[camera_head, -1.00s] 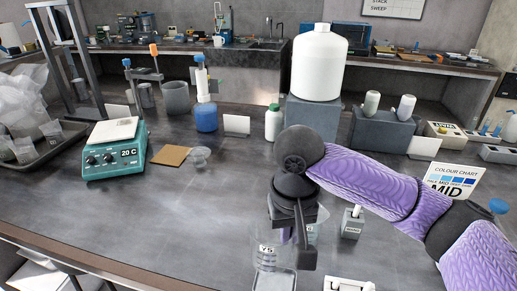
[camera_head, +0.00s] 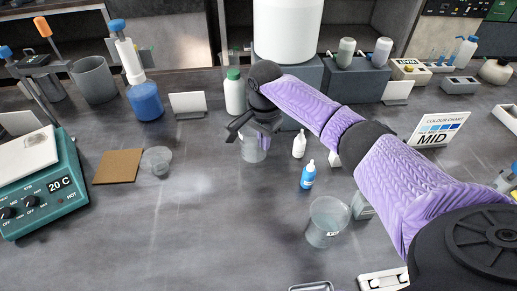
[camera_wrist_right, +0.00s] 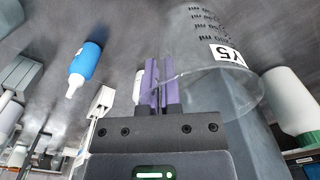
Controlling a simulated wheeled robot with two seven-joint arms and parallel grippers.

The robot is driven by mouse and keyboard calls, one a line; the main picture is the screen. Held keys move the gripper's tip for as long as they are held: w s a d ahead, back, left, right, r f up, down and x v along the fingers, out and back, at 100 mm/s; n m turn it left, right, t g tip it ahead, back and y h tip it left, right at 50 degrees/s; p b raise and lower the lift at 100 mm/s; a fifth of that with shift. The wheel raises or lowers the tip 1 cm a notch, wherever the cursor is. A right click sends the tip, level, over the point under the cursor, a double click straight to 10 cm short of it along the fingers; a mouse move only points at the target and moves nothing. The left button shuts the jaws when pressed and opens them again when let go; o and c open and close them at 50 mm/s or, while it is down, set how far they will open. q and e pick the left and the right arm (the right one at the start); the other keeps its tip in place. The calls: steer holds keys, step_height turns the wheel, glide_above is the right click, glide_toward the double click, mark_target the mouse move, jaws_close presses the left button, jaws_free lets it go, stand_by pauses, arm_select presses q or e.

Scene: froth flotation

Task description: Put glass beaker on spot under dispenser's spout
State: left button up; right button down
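The glass beaker (camera_head: 253,150), clear, hangs below my right gripper (camera_head: 256,124) in the head view, just in front of the grey block. A blue bottle (camera_head: 146,100) with a white pump-like top stands further left. My left gripper is not in view.
A green-capped white bottle (camera_head: 234,95) stands close left of the beaker. To the right are a white dropper bottle (camera_head: 299,146), a blue dropper bottle (camera_head: 308,176) and another beaker (camera_head: 328,222). A hotplate (camera_head: 35,180) and cork mat (camera_head: 118,166) are left.

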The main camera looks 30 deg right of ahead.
mark_target(263, 158)
step_height(263, 158, down, 4)
steer(key=shift+r+b, duration=0.15)
steer(key=shift+b, duration=0.35)
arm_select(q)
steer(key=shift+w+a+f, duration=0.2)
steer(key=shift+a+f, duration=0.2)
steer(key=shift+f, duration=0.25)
